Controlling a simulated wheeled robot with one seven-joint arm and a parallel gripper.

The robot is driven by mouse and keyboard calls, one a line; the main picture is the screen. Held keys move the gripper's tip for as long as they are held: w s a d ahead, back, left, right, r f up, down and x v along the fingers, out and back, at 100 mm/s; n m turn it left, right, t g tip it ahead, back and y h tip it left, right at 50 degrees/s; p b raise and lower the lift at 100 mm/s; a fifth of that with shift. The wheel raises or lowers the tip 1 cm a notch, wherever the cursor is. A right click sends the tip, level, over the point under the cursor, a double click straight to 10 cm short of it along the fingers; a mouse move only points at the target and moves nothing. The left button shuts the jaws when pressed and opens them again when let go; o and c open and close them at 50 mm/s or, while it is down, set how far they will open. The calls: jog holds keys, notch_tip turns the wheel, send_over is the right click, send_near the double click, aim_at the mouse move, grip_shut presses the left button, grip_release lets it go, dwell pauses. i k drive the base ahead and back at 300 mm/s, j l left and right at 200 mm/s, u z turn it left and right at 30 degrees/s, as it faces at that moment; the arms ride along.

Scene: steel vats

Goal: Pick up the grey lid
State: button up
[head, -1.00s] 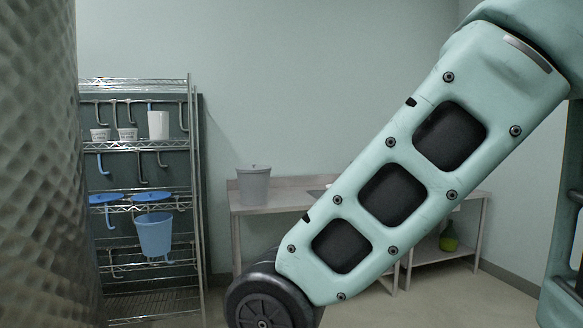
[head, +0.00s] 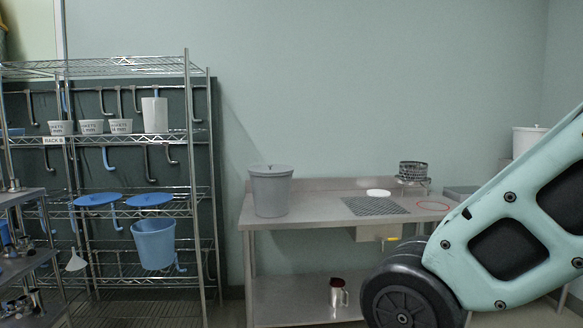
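The grey lid (head: 270,168) lies on top of a grey bucket (head: 271,195). The bucket stands upright at the left end of a steel table (head: 318,218). A small knob shows at the middle of the lid. My arm crosses the lower right of the head view, apart from the bucket and lid. My gripper is out of view, so its state does not show.
A wire rack (head: 190,205) at the left holds blue lids (head: 150,200), a blue bucket (head: 154,243) and small white tubs (head: 120,126). The table also carries a white disc (head: 378,193) and a mesh basket (head: 413,171). A metal jug (head: 338,293) stands on the lower shelf.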

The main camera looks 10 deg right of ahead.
aim_at(264, 169)
jog(key=i+j+z, duration=0.2)
jog(key=i+j, duration=0.65)
jog(key=i+l+u, duration=0.1)
jog(key=i, duration=0.35)
jog(key=i+l+u, duration=0.1)
jog(key=i+l, duration=0.2)
jog(key=i, duration=0.15)
jog(key=i+l+u, duration=0.15)
jog(key=i, duration=0.3)
jog(key=l, duration=0.1)
